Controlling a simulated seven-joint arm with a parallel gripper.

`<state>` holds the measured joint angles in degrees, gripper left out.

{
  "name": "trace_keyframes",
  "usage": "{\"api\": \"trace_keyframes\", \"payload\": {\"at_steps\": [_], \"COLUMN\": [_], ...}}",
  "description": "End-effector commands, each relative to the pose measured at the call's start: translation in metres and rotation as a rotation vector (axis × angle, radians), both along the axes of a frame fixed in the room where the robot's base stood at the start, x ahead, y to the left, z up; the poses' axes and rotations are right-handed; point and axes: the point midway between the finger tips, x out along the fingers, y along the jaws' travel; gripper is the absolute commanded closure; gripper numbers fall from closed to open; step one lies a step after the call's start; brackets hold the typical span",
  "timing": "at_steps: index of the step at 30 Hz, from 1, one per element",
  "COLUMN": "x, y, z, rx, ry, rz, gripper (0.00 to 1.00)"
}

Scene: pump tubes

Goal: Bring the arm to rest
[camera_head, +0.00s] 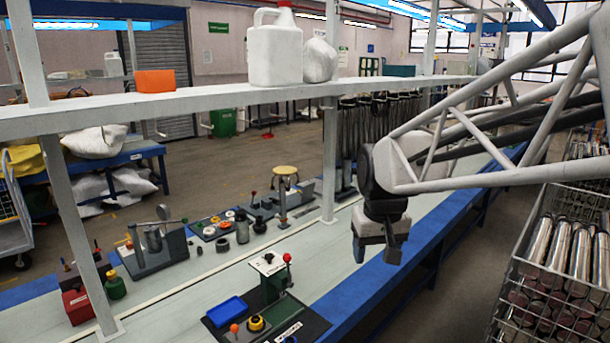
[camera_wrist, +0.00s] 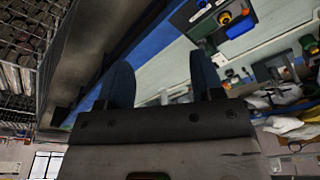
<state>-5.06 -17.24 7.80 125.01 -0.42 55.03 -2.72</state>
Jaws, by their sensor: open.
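My gripper (camera_head: 376,250) hangs at the end of my arm, right of centre in the head view, above the blue front edge of the workbench (camera_head: 215,262). In the wrist view my gripper (camera_wrist: 160,85) shows two dark fingers standing well apart. Nothing shows between them, so it is open and empty. It is apart from everything on the bench.
A wire basket (camera_head: 545,270) of metal tubes stands at right. A black fixture with a red-knobbed lever (camera_head: 288,260) and a blue tray (camera_head: 227,311) sit on the bench. A white shelf beam (camera_head: 200,104) carrying a white jug (camera_head: 275,50) crosses above. The aisle is clear.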

Motion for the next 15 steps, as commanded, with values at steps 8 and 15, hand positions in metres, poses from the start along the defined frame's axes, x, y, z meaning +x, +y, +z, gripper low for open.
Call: {"api": "trace_keyframes", "payload": {"at_steps": [8,15], "x": [-0.071,-0.13], "y": [-0.021,-0.034], "z": [-0.006,-0.019], "rx": [0.005,0.008], "ry": [-0.023,-0.043], "rz": [-0.053,-0.095], "gripper": [0.39,0.39]}}
